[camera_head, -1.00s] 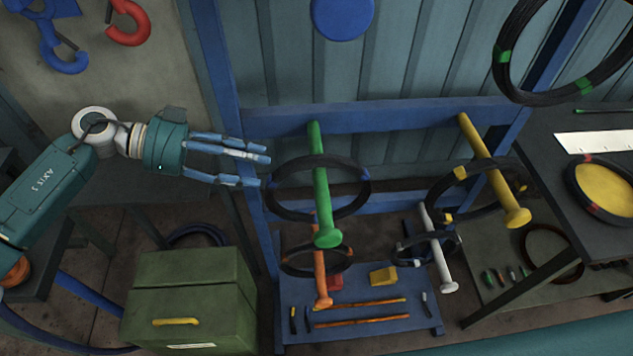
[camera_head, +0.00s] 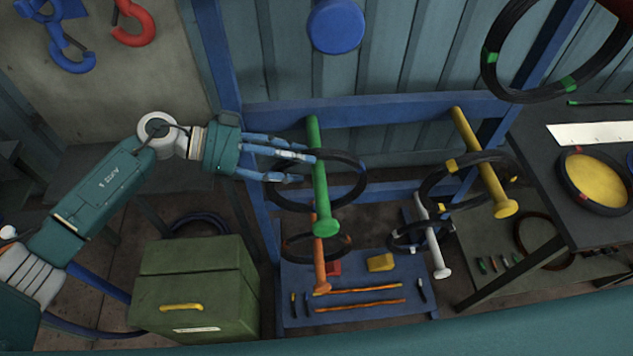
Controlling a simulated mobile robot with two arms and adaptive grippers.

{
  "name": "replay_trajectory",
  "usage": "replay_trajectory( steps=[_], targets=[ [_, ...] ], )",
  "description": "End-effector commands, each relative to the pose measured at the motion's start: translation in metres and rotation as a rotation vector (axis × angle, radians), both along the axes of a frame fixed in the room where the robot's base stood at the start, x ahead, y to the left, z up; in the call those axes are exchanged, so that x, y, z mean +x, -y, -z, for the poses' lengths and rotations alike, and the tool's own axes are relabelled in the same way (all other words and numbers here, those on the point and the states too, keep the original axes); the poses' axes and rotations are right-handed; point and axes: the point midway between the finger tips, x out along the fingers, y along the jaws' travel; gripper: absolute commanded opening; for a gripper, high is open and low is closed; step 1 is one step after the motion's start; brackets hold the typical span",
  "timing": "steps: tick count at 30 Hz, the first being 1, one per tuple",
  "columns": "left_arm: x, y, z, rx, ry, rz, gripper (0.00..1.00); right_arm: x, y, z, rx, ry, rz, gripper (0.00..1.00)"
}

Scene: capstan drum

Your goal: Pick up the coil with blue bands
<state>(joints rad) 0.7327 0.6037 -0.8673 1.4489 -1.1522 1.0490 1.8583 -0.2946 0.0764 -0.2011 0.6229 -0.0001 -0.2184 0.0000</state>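A black coil (camera_head: 344,200) hangs on the green peg (camera_head: 320,180) of the blue rack; its bands look dark blue, though they are hard to make out. My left gripper (camera_head: 304,168) reaches in from the left, its long blue fingers spread and pointing right. The fingertips overlap the coil's left part in the picture, close to the green peg. The fingers are apart and nothing is clearly held; whether they touch the coil I cannot tell. My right gripper is not in view.
A coil with yellow bands (camera_head: 432,203) hangs on the yellow peg (camera_head: 482,165). Smaller coils hang on the orange (camera_head: 319,265) and white pegs (camera_head: 432,240). A green box (camera_head: 195,290) stands at lower left. A dark table (camera_head: 540,180) is at right.

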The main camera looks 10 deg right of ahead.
Motion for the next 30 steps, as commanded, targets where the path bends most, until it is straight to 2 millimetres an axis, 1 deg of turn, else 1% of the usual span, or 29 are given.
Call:
replay_trajectory(
  steps=[1,5,6,11,12,17,20,23,30],
  targets=[
    [0.0,0.0,0.0,0.0,0.0,0.0,0.35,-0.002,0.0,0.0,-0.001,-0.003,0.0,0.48],
    [0.0,0.0,0.0,-0.001,0.0,0.0,0.09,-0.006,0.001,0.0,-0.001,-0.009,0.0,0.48],
    [0.0,0.0,0.0,-0.001,0.0,0.0,0.01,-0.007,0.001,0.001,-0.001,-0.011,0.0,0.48],
    [0.0,0.0,0.0,-0.001,0.0,0.0,0.0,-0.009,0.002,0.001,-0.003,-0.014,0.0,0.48],
    [0.001,0.001,-0.005,-0.008,0.004,-0.001,0.0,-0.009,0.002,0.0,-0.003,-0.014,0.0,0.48],
    [0.001,0.001,-0.005,-0.008,0.004,-0.001,0.0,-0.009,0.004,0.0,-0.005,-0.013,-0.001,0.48],
    [0.001,0.001,-0.008,-0.008,0.005,0.0,0.0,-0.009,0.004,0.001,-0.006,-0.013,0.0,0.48],
    [0.001,0.001,-0.019,-0.009,0.008,0.001,0.0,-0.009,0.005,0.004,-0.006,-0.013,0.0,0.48],
    [0.001,0.0,-0.061,-0.008,0.012,0.001,0.0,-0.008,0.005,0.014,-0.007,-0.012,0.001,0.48]
  ],
)
